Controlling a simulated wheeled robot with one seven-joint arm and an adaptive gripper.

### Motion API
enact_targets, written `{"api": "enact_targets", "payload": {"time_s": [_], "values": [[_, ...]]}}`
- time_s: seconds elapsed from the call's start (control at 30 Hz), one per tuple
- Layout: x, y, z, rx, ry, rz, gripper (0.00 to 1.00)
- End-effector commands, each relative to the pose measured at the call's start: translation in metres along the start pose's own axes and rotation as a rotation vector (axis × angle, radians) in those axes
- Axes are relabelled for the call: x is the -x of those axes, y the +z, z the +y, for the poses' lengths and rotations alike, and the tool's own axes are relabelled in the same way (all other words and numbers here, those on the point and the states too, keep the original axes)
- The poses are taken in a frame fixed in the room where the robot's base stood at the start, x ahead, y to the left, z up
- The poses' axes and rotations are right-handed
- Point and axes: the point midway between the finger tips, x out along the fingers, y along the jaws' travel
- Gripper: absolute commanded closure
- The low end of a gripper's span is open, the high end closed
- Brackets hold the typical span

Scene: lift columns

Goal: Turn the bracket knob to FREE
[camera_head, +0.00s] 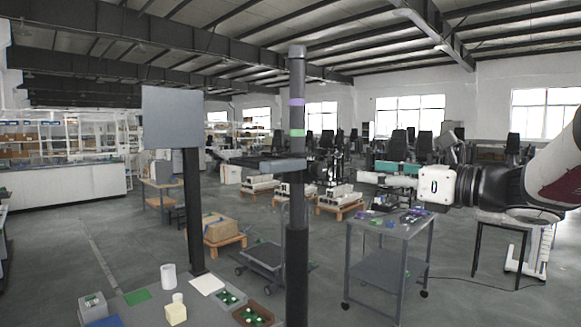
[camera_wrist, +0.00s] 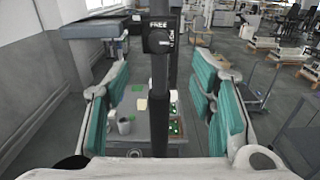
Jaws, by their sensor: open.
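The bracket knob (camera_wrist: 158,41) is a dark round knob on a black plate on the column, near the top middle of the wrist view. FREE is printed above it, and a second word runs sideways at its right, too small to read surely. A light mark seems to lie at the knob's right side. The column (camera_head: 297,190) with its grey bracket (camera_head: 283,165) stands mid-picture in the head view; the knob face is not seen there. My gripper (camera_wrist: 160,66) has its teal fingers wide apart, empty, either side of the knob. In the head view my gripper (camera_head: 376,174) is right of the bracket, apart from it.
A second dark post with a grey panel (camera_head: 172,118) stands to the left. Below is a table (camera_head: 148,306) with a cup (camera_head: 168,276), a yellowish block (camera_head: 176,313) and trays of green parts. A grey cart (camera_head: 385,268) stands at right below my arm.

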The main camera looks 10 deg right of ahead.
Motion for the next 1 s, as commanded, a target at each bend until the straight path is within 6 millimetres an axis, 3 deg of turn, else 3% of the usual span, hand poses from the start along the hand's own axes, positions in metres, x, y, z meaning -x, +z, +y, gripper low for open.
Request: {"api": "enact_targets", "payload": {"time_s": [0.6,0.8,1.0], "values": [[-0.110,-0.001,0.002,0.002,0.004,0.004,0.49],[-0.127,-0.001,0.002,0.003,0.003,0.004,0.49],[-0.130,-0.001,0.002,0.004,0.002,0.003,0.49]]}}
